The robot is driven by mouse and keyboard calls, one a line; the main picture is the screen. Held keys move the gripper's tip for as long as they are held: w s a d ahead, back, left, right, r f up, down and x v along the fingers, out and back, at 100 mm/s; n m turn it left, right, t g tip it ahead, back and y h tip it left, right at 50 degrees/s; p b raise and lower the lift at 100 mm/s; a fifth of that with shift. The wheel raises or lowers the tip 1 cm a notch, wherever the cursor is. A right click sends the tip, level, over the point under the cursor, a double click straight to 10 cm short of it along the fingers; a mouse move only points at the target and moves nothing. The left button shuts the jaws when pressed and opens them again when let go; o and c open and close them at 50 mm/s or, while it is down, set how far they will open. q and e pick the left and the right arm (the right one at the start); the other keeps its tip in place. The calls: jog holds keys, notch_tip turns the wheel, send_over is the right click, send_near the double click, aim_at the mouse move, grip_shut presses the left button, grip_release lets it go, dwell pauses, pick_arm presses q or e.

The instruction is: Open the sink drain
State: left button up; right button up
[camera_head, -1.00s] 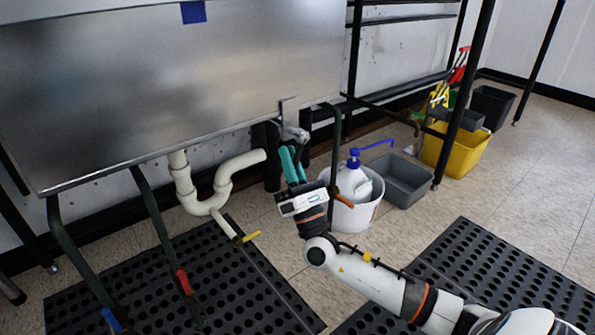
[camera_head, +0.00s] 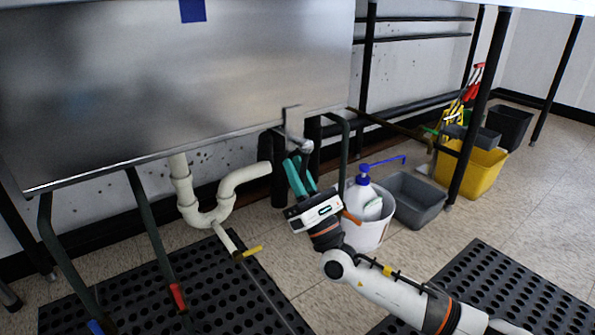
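The steel sink (camera_head: 170,90) fills the upper left, its lower edge tilted across the view. A pale drain pipe (camera_head: 205,215) bends under it, with a yellow handle (camera_head: 252,251) at its lower end. A metal fitting with a rounded knob (camera_head: 306,147) hangs below the sink edge. My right gripper (camera_head: 298,163) points up at it, its two teal fingers slightly parted just below the knob. I see nothing held, and cannot tell whether they touch the knob. Which part works the drain is not clear. My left gripper is out of view.
Dark bent rods carry red (camera_head: 177,296) and orange (camera_head: 351,217) grips. A white bucket (camera_head: 368,237) with a bottle (camera_head: 362,200) stands close right of my gripper. A grey tub (camera_head: 415,200) and yellow bucket (camera_head: 482,172) stand further right. Perforated black mats (camera_head: 150,300) cover some floor.

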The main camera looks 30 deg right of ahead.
jog(key=o, duration=0.3)
jog(key=p+v, duration=0.3)
jog(key=v, duration=0.9)
